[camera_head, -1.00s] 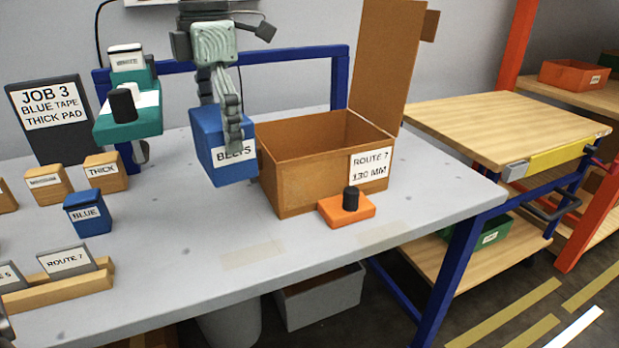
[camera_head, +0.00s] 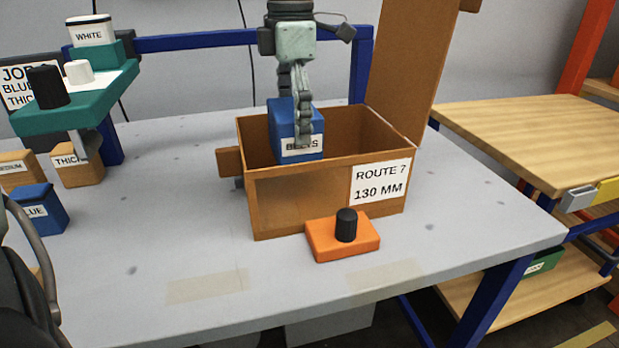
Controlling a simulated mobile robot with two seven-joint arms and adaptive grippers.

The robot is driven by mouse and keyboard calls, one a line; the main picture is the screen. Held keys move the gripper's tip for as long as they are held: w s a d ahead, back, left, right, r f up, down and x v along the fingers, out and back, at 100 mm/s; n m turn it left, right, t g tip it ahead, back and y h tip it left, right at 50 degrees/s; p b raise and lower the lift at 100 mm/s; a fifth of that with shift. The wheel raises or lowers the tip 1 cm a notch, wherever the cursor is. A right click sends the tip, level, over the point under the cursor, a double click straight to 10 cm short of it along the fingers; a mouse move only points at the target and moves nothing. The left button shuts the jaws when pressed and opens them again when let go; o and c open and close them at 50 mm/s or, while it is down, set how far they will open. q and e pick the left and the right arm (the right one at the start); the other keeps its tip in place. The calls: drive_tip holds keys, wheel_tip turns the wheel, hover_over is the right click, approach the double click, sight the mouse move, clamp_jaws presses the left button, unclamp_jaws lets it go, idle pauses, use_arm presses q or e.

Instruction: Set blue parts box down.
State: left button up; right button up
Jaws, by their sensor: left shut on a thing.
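The blue parts box (camera_head: 284,115), with a white label reading BELTS, hangs upright at the open brown carton (camera_head: 285,205). It overlaps the carton's opening, its lower edge near the front rim; whether it touches the carton floor is hidden. My left gripper (camera_head: 303,138) reaches down from above, its dark fingers shut on the box and partly covering its label. The carton carries a ROUTE 7, 130 MM label, and its tall flap stands up at the back right. My right gripper is not in view.
An orange block with a black knob (camera_head: 345,228) stands before the carton. A teal holder (camera_head: 85,108), a smaller blue box (camera_head: 40,208) and a THICK box (camera_head: 80,165) are at left. The grey tabletop (camera_head: 170,230) is clear at front. A wooden bench (camera_head: 530,130) stands right.

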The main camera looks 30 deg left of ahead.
sight(294, 162)
use_arm(q)
wheel_tip(294, 162, down, 8)
drive_tip(key=shift+r, duration=0.2)
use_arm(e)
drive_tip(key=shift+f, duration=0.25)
use_arm(q)
drive_tip(key=shift+f, duration=0.15)
drive_tip(key=o, duration=0.9)
drive_tip(key=shift+f, duration=0.1)
drive_tip(key=shift+o, duration=0.6)
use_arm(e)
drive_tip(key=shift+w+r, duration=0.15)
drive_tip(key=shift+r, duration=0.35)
